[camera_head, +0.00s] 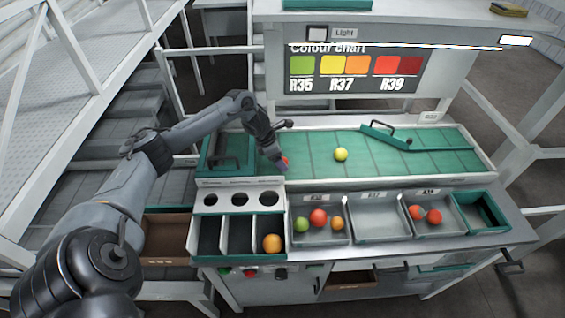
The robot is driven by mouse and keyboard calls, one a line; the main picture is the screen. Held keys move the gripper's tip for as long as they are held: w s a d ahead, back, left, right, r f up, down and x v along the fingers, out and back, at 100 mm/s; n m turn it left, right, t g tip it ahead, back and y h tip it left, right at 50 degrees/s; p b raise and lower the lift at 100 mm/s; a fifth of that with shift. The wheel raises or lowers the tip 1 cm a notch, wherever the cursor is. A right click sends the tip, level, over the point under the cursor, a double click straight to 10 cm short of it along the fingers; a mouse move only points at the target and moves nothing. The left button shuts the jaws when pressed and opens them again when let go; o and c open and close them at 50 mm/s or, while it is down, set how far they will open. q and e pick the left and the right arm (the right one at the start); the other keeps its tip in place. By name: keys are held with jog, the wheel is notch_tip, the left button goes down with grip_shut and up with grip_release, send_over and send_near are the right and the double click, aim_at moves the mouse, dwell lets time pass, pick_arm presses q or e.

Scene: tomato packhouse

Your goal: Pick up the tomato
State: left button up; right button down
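My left gripper (279,162) reaches in from the left and points down at the left end of the green sorting belt (440,145). My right gripper is not in view.
Grey trays in front hold tomatoes: the left tray (322,238) has several, the middle tray (380,218) is empty, the right tray (437,229) has two red ones. An orange tomato (272,243) sits in a divided bin. A green diverter bar (385,138) crosses the belt.

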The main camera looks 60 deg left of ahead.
pick_arm(q)
jog(key=shift+w+f, duration=0.2)
jog(key=shift+f, duration=0.45)
jog(key=c, duration=0.8)
jog(key=shift+r, duration=0.15)
jog(key=shift+c, duration=0.2)
